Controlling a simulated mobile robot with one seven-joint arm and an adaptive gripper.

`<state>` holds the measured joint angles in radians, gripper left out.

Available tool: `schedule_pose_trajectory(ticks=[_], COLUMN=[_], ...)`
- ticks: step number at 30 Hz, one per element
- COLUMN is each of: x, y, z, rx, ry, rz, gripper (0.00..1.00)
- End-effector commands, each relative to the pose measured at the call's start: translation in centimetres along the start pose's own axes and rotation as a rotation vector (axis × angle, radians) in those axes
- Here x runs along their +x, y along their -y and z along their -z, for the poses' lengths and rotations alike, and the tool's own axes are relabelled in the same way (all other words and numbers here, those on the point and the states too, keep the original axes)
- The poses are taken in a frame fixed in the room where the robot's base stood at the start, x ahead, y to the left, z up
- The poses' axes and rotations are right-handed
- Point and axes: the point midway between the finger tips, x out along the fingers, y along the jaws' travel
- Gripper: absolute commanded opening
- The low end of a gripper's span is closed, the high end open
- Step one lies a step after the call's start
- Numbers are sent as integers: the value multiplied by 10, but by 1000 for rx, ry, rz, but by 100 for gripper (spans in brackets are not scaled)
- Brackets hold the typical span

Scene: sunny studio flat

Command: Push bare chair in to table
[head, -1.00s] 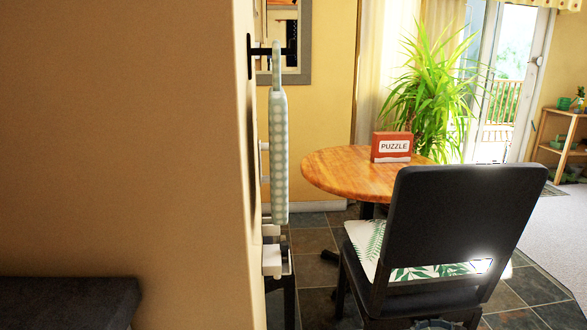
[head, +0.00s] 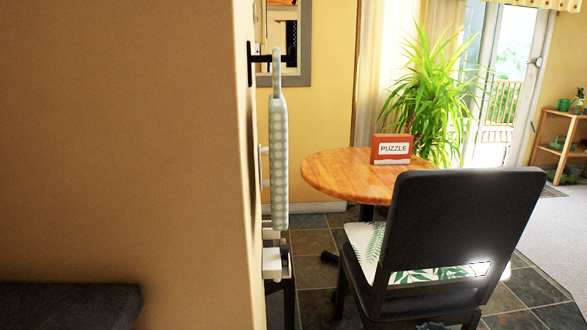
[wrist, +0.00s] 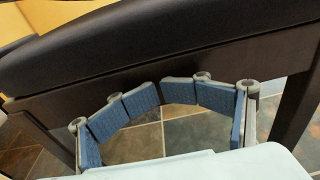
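A dark chair (head: 465,225) stands in front of the round wooden table (head: 340,175), its back towards me in the head view. A white cushion with green leaves (head: 365,245) lies on its seat, so this chair is not bare. In the wrist view, a dark padded edge and the wooden rail (wrist: 150,75) of a chair cross the picture, with a leg at right. My gripper (wrist: 160,93) is in front of the rail, its blue-padded fingers curled in with tips close together and nothing between. I cannot tell whether it touches the rail.
A red puzzle box (head: 391,149) stands on the table. A wall corner (head: 240,170) with a hanging ironing board (head: 278,160) is at left, and a dark bench (head: 65,305) is below. A plant (head: 430,95) stands behind the table. Tiled floor shows around the chair.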

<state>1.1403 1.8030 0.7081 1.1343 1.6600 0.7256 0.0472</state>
Motion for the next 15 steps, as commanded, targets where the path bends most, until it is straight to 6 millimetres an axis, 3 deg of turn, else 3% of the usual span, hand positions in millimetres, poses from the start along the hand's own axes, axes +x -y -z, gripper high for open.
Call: schedule_pose_trajectory(ticks=[15], x=[-8], y=[-1], z=[1], rx=[1], ry=[0], rz=[-1], gripper=[58])
